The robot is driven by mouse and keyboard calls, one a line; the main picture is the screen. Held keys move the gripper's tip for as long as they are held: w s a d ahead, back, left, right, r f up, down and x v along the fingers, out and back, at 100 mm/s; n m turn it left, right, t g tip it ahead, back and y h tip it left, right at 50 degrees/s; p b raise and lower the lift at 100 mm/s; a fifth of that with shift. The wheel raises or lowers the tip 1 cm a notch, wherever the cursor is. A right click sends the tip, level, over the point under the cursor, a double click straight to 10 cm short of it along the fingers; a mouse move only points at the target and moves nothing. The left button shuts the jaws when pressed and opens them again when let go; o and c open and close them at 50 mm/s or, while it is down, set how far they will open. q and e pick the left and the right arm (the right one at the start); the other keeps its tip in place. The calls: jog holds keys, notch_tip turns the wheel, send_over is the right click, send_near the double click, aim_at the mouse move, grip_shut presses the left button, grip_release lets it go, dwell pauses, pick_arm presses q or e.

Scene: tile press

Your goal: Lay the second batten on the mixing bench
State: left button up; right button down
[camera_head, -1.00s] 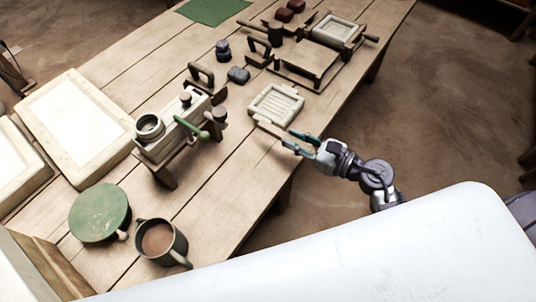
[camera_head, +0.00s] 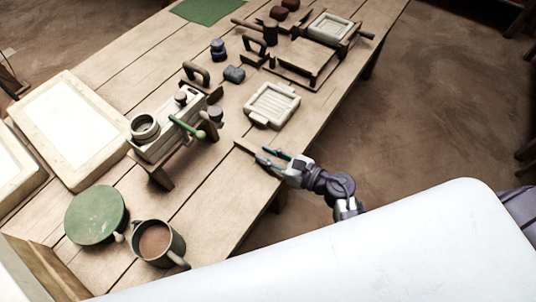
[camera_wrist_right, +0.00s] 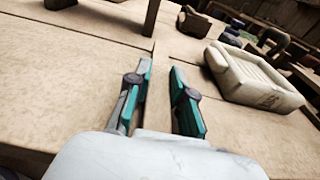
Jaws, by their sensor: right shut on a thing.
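My right gripper (camera_head: 266,157) is over the near right edge of the wooden bench (camera_head: 215,205). In the right wrist view the two teal-lined fingers (camera_wrist_right: 163,75) point across the bench top. The batten is close in colour to the planks there and hard to make out. I cannot tell whether it touches the bench. My left gripper is not in view.
A cream ribbed tray (camera_head: 272,105) lies just beyond the gripper. The press (camera_head: 165,133) with a green handle stands to the left. A mug (camera_head: 158,243) and a green round lid (camera_head: 96,214) are nearer. Bare planks lie between the mug and the gripper.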

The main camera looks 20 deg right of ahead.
jog(key=shift+f, duration=0.25)
jog(key=c, duration=1)
grip_release()
jog(key=shift+r, duration=0.1)
jog(key=shift+r, duration=0.1)
jog(key=shift+s+r, duration=0.1)
jog(key=b+v, duration=0.1)
jog(key=v, duration=1.1)
jog(key=shift+b, duration=0.3)
